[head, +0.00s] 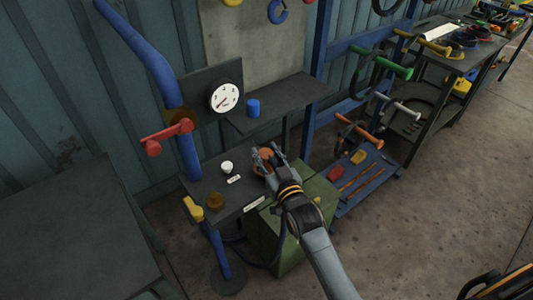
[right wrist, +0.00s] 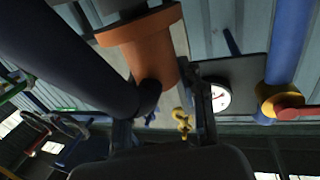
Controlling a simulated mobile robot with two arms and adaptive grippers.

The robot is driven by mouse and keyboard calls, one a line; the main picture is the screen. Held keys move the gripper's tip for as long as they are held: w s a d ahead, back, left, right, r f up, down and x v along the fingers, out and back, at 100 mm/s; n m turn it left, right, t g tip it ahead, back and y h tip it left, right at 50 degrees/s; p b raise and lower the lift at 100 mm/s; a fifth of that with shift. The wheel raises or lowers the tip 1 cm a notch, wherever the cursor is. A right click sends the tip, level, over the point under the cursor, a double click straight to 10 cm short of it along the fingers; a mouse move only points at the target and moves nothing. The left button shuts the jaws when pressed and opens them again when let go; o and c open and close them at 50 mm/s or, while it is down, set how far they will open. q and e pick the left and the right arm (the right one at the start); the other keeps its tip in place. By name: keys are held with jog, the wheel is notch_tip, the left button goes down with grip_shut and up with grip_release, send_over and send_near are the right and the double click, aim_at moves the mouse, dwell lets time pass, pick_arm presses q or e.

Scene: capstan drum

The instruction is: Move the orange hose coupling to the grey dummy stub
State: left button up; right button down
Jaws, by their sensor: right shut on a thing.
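The orange hose coupling (head: 264,161) is between the fingers of my right gripper (head: 268,155), which is shut on it above the right part of the dark shelf. In the right wrist view the coupling (right wrist: 140,42) shows as an orange cylinder with a wider flange. A dark rounded shape covers its left side there. A small pale grey-white stub (head: 227,167), which looks like the grey dummy stub, stands on the shelf to the left of the gripper, apart from the coupling. A label lies in front of it.
A brass-coloured fitting (head: 215,201) sits at the shelf's front left. A blue pipe (head: 188,150) with a red lever (head: 168,135) and a yellow handle (head: 193,209) rises at the left. A gauge (head: 224,97) and blue cup (head: 253,107) are behind. A green box (head: 290,240) stands below.

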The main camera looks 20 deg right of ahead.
jog(key=shift+f, duration=0.4)
jog(key=c, duration=0.7)
grip_release()
jog(key=shift+s, duration=0.1)
jog(key=s+d, duration=0.1)
jog(key=s, duration=1.1)
jog(key=s+f+g, duration=0.3)
jog(key=f, duration=0.8)
jog(key=s+f+g, duration=0.3)
jog(key=f, duration=0.8)
jog(key=s+f+g, duration=0.2)
jog(key=s+f, duration=0.2)
jog(key=f, duration=0.8)
jog(key=s+d+f+g, duration=0.1)
jog(key=s+f+g, duration=0.2)
jog(key=s+f, duration=0.3)
jog(key=s+d+f+n+g+h, duration=0.1)
jog(key=s+f, duration=0.5)
jog(key=s, duration=0.7)
jog(key=s+d+f+g, duration=0.3)
jog(key=s+f+g, duration=0.2)
jog(key=s+f, duration=0.2)
jog(key=s, duration=0.2)
jog(key=shift+s+d+h, duration=0.25)
jog(key=shift+s+h, duration=0.05)
jog(key=shift+s, duration=0.1)
